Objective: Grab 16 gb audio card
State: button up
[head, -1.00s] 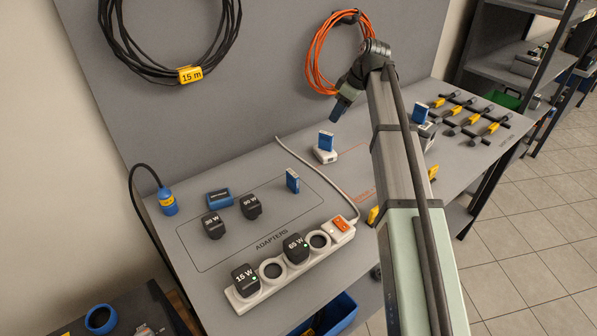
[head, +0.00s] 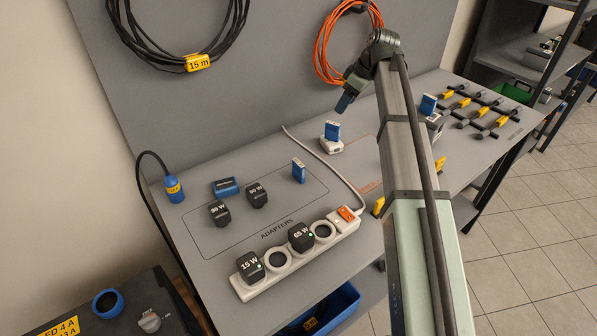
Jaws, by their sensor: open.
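Several blue cards show, their labels too small to read, so I cannot tell which is the 16 GB audio card. One blue card (head: 332,131) stands upright in a white reader (head: 331,146). Another blue card (head: 299,171) stands on the table inside the marked adapters area. A third blue card (head: 428,104) stands upright in a grey device (head: 435,122), partly behind my arm. My gripper (head: 345,103) is open, pointing down, above and slightly right of the white reader in the picture, apart from its card.
A white power strip (head: 300,257) with black adapters lies at the front. More black adapters (head: 219,213) and a blue block (head: 225,187) lie in the adapters area. A white cable (head: 325,166) runs behind. Yellow-tagged tools (head: 480,108) fill the right. An orange cable coil (head: 322,45) hangs on the back panel.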

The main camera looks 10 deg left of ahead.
jog(key=o, duration=0.3)
jog(key=shift+o, duration=0.2)
jog(key=s+a+n, duration=0.1)
jog(key=s+a, duration=0.3)
jog(key=a, duration=0.4)
jog(key=s+a+n, duration=0.2)
jog(key=s+a, duration=0.2)
jog(key=a, duration=0.4)
jog(key=n+g+h, duration=0.2)
jog(key=n+h, duration=0.2)
jog(key=n, duration=0.6)
send_over(299, 162)
notch_tip(299, 162, down, 2)
jog(key=shift+s+f, duration=0.1)
jog(key=shift+f, duration=6.55)
